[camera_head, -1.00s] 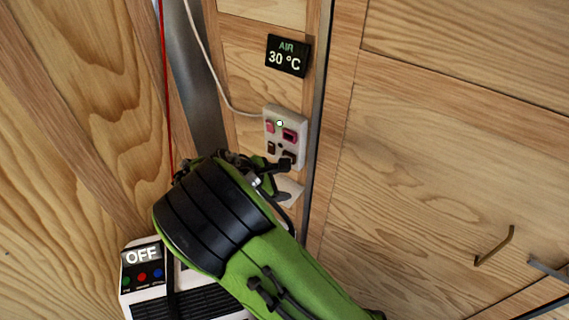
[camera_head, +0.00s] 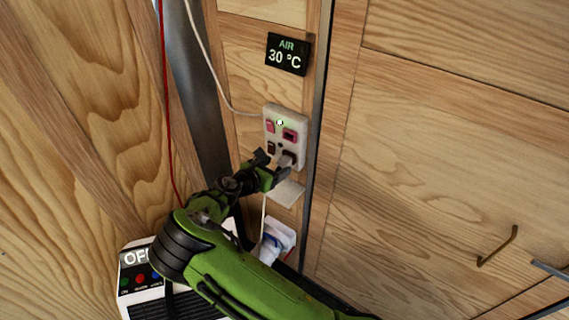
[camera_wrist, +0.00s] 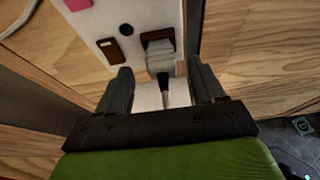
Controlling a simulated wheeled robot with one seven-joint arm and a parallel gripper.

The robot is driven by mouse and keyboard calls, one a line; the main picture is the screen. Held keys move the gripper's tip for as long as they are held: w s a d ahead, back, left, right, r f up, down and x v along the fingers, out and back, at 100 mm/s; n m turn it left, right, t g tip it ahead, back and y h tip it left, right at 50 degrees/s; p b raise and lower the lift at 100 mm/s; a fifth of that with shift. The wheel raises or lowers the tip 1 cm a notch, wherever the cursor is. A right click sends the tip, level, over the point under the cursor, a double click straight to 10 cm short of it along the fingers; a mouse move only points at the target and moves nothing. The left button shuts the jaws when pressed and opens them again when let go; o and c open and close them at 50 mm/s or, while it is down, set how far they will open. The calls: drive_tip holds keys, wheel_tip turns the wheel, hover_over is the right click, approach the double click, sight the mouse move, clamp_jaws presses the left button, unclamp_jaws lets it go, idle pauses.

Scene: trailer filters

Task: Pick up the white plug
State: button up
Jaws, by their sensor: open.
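The white plug (camera_wrist: 160,62) sits in the lower right socket of the wall panel (camera_head: 270,128), its dark cord end pointing down in the wrist view. In the head view the plug (camera_head: 286,160) shows as a small pale shape beside the fingers. My gripper (camera_wrist: 162,92) is open, with one finger on the left and one on the right of the plug's lower part and cord. The fingers look apart from the plug. In the head view my gripper (camera_head: 272,168) is just below and left of the socket.
A small white shelf-like piece (camera_head: 289,193) lies below the panel. A box with an OFF display (camera_head: 142,280) stands at the lower left. A red cable (camera_head: 166,100) and a white cable (camera_head: 205,55) hang nearby. A temperature display (camera_head: 288,55) is above the panel.

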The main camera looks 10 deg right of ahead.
sight(280, 164)
drive_tip(key=x, duration=0.3)
drive_tip(key=shift+w+d+f, duration=0.1)
drive_tip(key=shift+d, duration=0.1)
drive_tip(key=shift+a, duration=0.1)
drive_tip(key=shift+c, duration=0.3)
drive_tip(key=c, duration=1.1)
drive_tip(key=shift+s+a+r+p, duration=0.15)
drive_tip(key=shift+s+r+p, duration=0.05)
drive_tip(key=shift+r+p, duration=0.2)
drive_tip(key=p+v, duration=0.3)
drive_tip(key=v, duration=0.2)
drive_tip(key=r+p+v, duration=0.1)
drive_tip(key=p+v, duration=0.2)
drive_tip(key=v, duration=0.1)
drive_tip(key=r+p+v, duration=0.1)
drive_tip(key=p+v, duration=0.2)
drive_tip(key=v, duration=0.2)
drive_tip(key=shift+r, duration=0.15)
clamp_jaws()
drive_tip(key=shift+s+a, duration=0.25)
